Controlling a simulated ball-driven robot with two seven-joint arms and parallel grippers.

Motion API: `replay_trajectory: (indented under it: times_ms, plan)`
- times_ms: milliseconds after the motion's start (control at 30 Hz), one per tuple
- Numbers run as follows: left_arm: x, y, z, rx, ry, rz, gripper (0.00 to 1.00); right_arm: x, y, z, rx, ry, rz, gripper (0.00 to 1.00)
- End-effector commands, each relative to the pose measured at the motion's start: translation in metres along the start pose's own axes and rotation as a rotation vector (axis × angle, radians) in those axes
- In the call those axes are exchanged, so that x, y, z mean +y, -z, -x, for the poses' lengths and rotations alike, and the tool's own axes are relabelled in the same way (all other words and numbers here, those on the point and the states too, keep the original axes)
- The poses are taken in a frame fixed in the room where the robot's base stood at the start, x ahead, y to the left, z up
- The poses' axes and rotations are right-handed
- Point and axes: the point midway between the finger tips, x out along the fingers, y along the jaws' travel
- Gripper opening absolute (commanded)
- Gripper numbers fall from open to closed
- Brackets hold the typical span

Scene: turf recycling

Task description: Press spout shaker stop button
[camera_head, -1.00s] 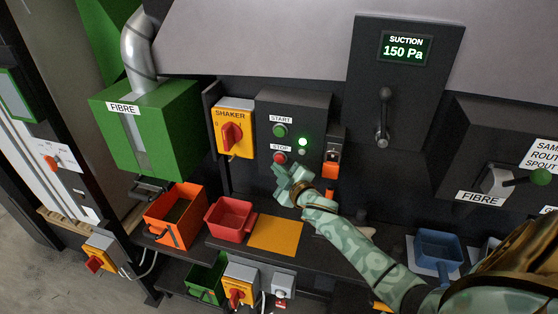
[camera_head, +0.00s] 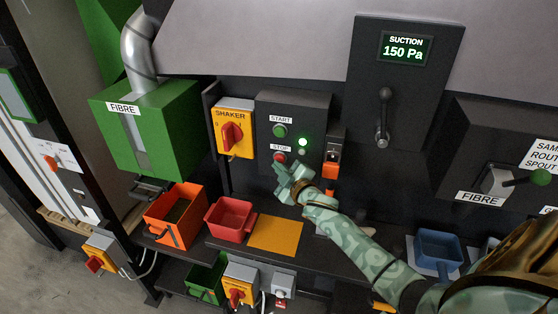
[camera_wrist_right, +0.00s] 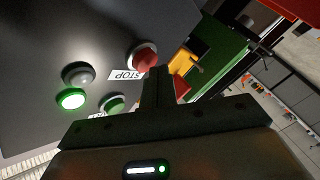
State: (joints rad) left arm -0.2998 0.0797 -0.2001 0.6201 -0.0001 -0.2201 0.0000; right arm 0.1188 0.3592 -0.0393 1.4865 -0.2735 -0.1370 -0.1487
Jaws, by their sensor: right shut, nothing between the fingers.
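The red stop button (camera_head: 280,157) sits under the STOP label on a dark control box (camera_head: 313,108); it also shows in the right wrist view (camera_wrist_right: 143,57). The green start button (camera_head: 280,131) is above it. A green lamp (camera_head: 303,142) to the right is lit. My right gripper (camera_head: 282,168) is shut and empty, its fingertips just below the stop button. In the wrist view the fingers (camera_wrist_right: 159,84) end close beside the button; I cannot tell whether they touch it. My left gripper is out of view.
A yellow shaker switch (camera_head: 233,129) with a red knob is left of the box. A padlocked orange fitting (camera_head: 331,164) is close on the right. Below, an orange bin (camera_head: 175,217) and a red tray (camera_head: 229,218) stand on the shelf by a bare orange mat (camera_head: 276,235).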

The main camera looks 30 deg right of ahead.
Motion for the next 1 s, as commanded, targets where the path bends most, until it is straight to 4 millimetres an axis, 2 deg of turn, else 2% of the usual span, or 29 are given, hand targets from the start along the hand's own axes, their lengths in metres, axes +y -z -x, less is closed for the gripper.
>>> replay_trajectory:
  times_ms: [1000]
  plan:
    - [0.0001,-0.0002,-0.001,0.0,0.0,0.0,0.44,0.0051,-0.005,-0.0067,0.0,0.0,0.001,0.0]
